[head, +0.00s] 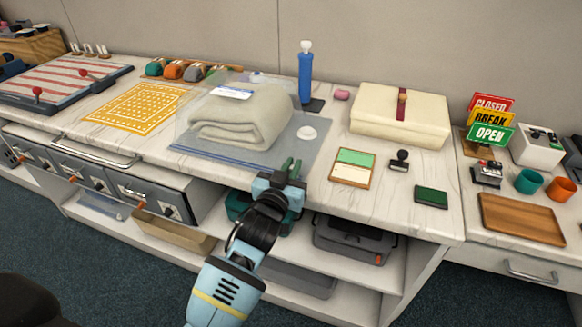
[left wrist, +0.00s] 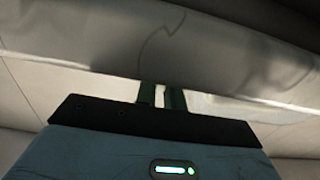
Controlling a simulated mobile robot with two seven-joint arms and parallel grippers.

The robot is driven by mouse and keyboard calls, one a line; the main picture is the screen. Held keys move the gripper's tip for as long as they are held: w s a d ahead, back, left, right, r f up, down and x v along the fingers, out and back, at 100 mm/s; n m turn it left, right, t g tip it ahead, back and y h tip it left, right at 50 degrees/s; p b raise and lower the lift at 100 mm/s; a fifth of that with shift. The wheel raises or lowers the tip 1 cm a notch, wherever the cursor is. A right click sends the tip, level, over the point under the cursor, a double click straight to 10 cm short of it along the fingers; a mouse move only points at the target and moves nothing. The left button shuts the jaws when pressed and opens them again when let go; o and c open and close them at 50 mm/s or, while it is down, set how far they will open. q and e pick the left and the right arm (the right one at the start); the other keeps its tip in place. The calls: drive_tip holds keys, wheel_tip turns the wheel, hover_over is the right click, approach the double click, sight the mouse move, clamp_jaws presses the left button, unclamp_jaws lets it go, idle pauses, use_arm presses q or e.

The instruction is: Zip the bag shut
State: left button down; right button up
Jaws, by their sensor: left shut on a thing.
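A clear bag (head: 236,157) lies flat on the white counter with a folded beige blanket (head: 245,112) inside it. A white round cap (head: 307,133) sits on the bag's right part. My left gripper (head: 290,168) is at the bag's front right corner, its green fingers pointing away from me. It is shut on the zip edge there, but the fingers hide the part they hold. In the left wrist view the fingers (left wrist: 162,97) stand close together with a pale strip between them. My right gripper is not in view.
A blue pump (head: 305,75) stands behind the bag. A cream box with a red strap (head: 401,114) and a small tray (head: 353,168) are to the right. A yellow patterned mat (head: 137,107) lies left. Open shelves with bins (head: 352,240) are below the counter.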

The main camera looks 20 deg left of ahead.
use_arm(q)
drive_tip(key=shift+d, duration=0.2)
drive_tip(key=c, duration=1.5)
unclamp_jaws()
drive_tip(key=s, duration=0.7)
drive_tip(key=shift+s+a, duration=0.1)
drive_tip(key=shift+s, duration=0.3)
